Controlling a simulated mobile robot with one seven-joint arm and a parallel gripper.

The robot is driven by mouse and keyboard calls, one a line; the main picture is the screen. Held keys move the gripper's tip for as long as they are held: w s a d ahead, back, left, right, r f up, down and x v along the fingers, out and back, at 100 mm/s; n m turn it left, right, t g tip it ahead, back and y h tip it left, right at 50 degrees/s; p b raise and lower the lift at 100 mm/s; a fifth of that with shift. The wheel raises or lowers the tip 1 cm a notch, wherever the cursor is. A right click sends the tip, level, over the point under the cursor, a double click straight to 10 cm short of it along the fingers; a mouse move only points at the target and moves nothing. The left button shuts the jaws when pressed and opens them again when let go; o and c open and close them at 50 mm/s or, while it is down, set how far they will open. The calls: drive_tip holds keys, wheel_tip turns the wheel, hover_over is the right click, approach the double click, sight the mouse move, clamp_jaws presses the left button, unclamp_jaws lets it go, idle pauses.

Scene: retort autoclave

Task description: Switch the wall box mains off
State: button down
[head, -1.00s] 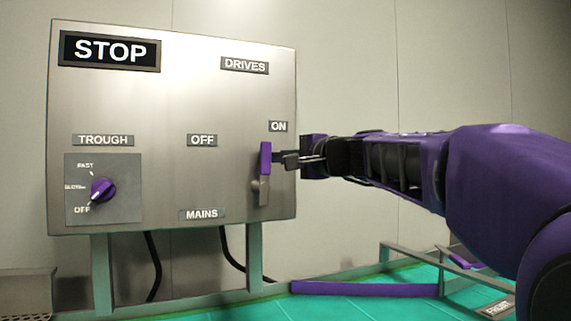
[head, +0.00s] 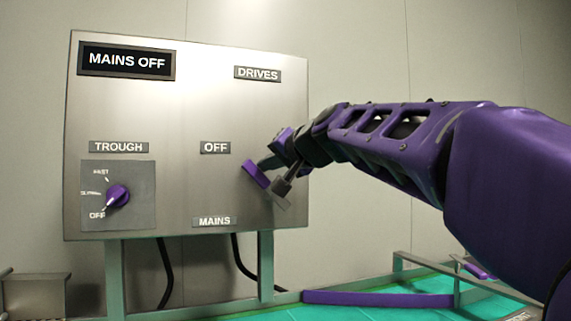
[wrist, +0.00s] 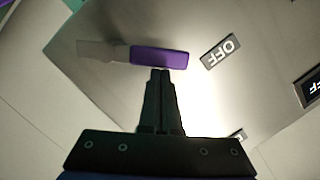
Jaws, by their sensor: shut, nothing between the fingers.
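The wall box (head: 200,110) is a grey steel panel with a purple-handled mains lever (head: 254,173) at its right, above the MAINS label (head: 214,222). The lever is tilted, its purple end pointing up and left toward the OFF label (head: 215,147). The box display (head: 127,61) reads MAINS OFF. My gripper (head: 279,186) is shut and empty, against or very close to the right side of the lever. In the wrist view, the closed fingertips (wrist: 161,72) meet the edge of the purple handle (wrist: 160,56).
A TROUGH knob (head: 117,196) sits at the left of the box, pointing to OFF. Below is a green surface (head: 350,309) with a purple bar (head: 375,299) and metal rails. The wall right of the box is partly covered by my arm.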

drive_tip(key=shift+s+a+f, duration=0.1)
drive_tip(key=shift+a+f, duration=0.05)
drive_tip(key=shift+a, duration=0.1)
idle(0.7)
